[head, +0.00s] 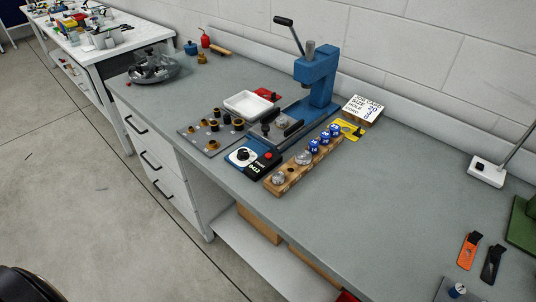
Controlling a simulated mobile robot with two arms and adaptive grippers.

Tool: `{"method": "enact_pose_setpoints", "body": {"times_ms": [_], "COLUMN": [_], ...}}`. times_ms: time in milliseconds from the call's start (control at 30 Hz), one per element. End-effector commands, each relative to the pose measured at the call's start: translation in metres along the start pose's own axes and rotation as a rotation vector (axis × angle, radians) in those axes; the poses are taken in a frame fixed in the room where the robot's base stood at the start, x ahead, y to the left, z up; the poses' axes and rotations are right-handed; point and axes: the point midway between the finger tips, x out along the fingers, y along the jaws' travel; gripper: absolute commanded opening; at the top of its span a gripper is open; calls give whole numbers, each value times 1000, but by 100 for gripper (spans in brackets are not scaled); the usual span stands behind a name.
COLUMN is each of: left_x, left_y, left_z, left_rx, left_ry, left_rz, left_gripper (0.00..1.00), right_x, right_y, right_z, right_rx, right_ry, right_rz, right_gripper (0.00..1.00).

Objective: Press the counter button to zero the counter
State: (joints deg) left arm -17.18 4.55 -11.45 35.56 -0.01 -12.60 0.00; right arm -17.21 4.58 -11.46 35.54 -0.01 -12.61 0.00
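The counter is a small black box (262,163) with white digits on its front face, standing near the front edge of the grey workbench (390,200). The digits are too small to read surely. A red button (267,155) sits on top of it.
A wooden block (292,172) with blue-topped and metal pieces stands right of the counter. A blue lever press (316,80) stands behind. Left is a grey plate with brass parts (212,134). The bench's middle right is clear; orange and black tools (469,250) lie farther right.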

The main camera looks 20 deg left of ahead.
Motion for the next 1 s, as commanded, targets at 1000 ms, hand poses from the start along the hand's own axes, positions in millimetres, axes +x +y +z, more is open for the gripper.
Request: {"method": "enact_pose_setpoints", "body": {"times_ms": [1000], "left_x": [0], "left_y": [0], "left_z": [1], "left_rx": [0], "left_ry": [-1], "left_rz": [0], "left_gripper": [0], "right_x": [0], "right_y": [0], "right_z": [0], "right_rx": [0], "right_ry": [0], "right_rz": [0], "right_gripper": [40]}}
